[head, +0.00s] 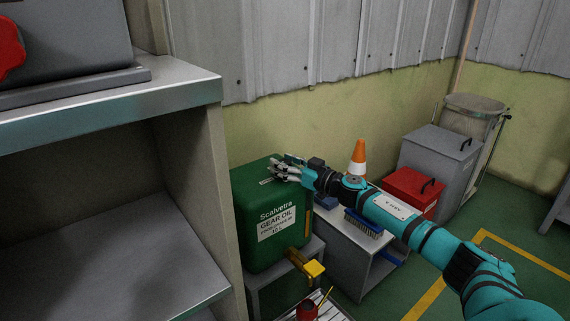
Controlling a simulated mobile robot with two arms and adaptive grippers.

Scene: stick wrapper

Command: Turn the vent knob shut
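A green gear oil can (256,216) stands on a grey stand, with a white label on its front and a yellow tap (304,263) low on its front right. My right gripper (283,170) is at the can's top, its grey fingers reaching left over the top face. I cannot tell whether the fingers touch anything or how far apart they are. No vent knob shows clearly on the can; the fingers may hide it. My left gripper is not in view.
A grey metal shelf (180,87) fills the left, with a dark machine bearing a red part (10,48) on top. Behind my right arm are an orange cone (358,157), a blue brush (364,222), a red box (411,191) and a grey bin (436,160). Green floor is open at right.

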